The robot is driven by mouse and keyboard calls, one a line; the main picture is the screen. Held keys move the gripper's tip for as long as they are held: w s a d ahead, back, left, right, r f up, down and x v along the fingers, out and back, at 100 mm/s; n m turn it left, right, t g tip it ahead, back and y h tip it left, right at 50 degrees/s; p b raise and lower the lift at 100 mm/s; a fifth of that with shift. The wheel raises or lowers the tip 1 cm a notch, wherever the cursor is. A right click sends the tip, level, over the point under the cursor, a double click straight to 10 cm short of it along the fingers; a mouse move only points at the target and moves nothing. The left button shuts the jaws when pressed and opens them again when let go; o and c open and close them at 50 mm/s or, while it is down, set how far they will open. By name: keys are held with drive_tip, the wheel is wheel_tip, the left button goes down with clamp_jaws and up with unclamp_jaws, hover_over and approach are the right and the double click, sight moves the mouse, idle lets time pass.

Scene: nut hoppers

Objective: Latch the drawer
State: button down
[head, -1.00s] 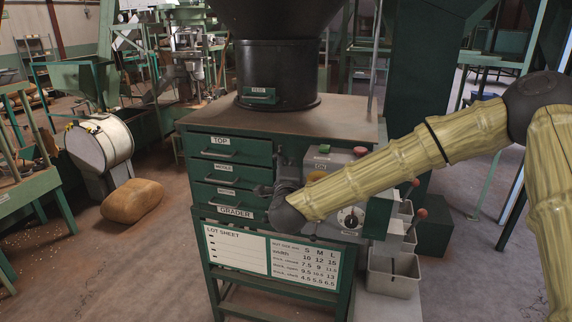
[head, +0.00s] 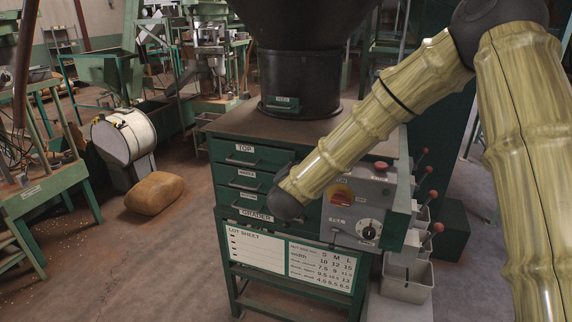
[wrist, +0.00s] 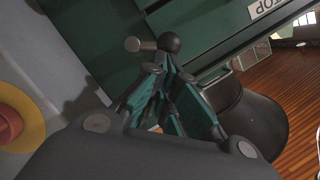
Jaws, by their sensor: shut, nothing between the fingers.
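A green cabinet has three stacked drawers on its front: the top drawer (head: 250,156), the middle drawer (head: 240,181) and the bottom drawer (head: 240,203). All three look pushed in in the head view. In the wrist view, a dark ball knob (wrist: 169,42) and a short grey metal stub (wrist: 136,44) stand in front of the green drawer fronts, beside the grey panel; they look like the latch handle. My gripper (wrist: 165,82) is shut and empty, its tips just below the knob in the picture. I cannot tell if they touch it. My arm hides gripper and knob in the head view.
Red-knobbed levers (head: 433,195) and grey bins (head: 407,281) are further right. A black hopper (head: 300,82) stands on top. A sack (head: 154,193) lies on the floor at left.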

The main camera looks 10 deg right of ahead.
drive_tip(key=a+n+p, duration=0.1)
drive_tip(key=w+a+f+n+g+h, duration=0.1)
drive_tip(key=n, duration=0.1)
drive_tip(key=shift+p, duration=0.4)
drive_tip(key=shift+w+a, duration=0.1)
idle(0.7)
drive_tip(key=v, duration=1.2)
